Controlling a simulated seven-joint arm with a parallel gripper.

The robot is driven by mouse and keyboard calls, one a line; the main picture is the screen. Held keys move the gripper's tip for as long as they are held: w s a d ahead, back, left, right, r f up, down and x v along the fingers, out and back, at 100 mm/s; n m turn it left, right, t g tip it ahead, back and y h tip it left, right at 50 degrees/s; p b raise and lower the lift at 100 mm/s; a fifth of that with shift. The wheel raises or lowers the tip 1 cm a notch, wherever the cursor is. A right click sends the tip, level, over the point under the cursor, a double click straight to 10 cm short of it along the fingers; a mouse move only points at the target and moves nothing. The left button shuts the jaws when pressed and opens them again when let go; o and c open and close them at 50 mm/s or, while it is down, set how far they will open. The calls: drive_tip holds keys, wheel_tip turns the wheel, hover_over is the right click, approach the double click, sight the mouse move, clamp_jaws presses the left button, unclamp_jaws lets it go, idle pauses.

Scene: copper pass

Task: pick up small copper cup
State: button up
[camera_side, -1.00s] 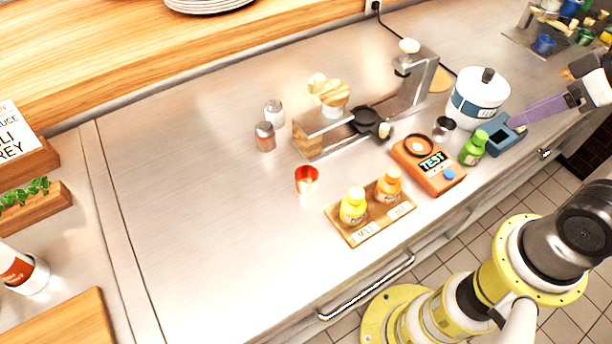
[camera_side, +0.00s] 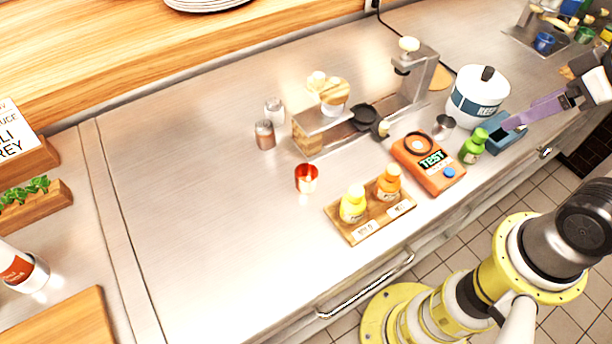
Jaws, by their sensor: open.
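The small copper cup (camera_side: 306,178) stands upright on the steel counter, left of the middle of the work area. It is shiny orange-red with an open top, and nothing touches it. My gripper (camera_side: 508,123) is at the far right, with a purple finger part reaching left over a blue open box. It is open and well away from the copper cup. The gap between its fingers is not clear from this angle.
A wooden tray (camera_side: 345,229) with yellow and orange bottles sits right of and nearer than the cup. Two shakers (camera_side: 265,135) stand behind it. An orange tester (camera_side: 428,162), green bottle (camera_side: 473,146), blue box (camera_side: 500,136) and white pot (camera_side: 478,97) lie rightward. Counter left of the cup is clear.

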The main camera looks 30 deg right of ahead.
drive_tip(key=w+a+r+n, duration=0.2)
drive_tip(key=w+r+n, duration=0.3)
drive_tip(key=r+n, duration=0.15)
drive_tip(key=n+g, duration=0.6)
drive_tip(key=n, duration=0.6)
hover_over(306, 173)
drive_tip(key=s, duration=0.2)
wheel_tip(306, 173, down, 9)
drive_tip(key=f, duration=1.2)
drive_tip(key=shift+w+a+f, duration=0.3)
drive_tip(key=shift+a+f, duration=0.1)
clamp_jaws()
